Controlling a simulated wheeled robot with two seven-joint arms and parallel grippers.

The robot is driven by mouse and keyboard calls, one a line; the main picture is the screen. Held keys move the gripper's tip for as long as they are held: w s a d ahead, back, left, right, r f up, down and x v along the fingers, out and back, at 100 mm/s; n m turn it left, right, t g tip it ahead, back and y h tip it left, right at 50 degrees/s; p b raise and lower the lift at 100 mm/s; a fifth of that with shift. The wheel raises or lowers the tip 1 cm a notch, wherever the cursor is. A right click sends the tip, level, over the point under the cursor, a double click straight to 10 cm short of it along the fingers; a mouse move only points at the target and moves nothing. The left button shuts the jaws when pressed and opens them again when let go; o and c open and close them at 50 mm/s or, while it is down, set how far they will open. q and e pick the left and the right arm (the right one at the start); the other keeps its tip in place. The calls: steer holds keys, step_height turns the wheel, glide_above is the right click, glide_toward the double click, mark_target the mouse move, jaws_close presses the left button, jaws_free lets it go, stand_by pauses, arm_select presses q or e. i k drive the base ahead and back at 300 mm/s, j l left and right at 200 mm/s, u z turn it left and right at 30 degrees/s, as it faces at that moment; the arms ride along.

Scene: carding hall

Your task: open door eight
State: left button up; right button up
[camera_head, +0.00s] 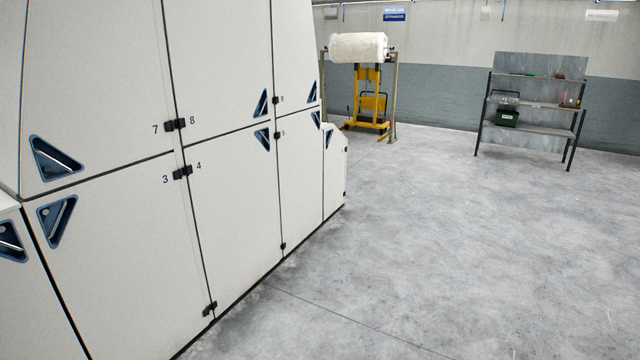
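Door eight (225,70) is the upper white panel to the right of the printed number 8. It looks shut, flush with its neighbours. A black hinge (175,125) sits at its lower left corner, between the numbers 7 and 8. Its blue triangular recessed handle (261,103) is at its lower right corner. Door four (235,215) lies directly below, with its own triangular handle (262,138) at its upper right. The top of door eight is cut off by the picture. Neither of my grippers shows in this view.
Door seven (95,80) and door three (130,260) are on the left, both shut. Grey concrete floor (430,240) is clear to the right. A yellow lift (368,100) near a white roll (358,47) and a metal shelf (530,105) stand far back.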

mark_target(217, 54)
steer(key=i, duration=0.6)
steer(key=i+l+u, duration=0.15)
steer(key=i, duration=1.05)
steer(key=l+u, duration=0.05)
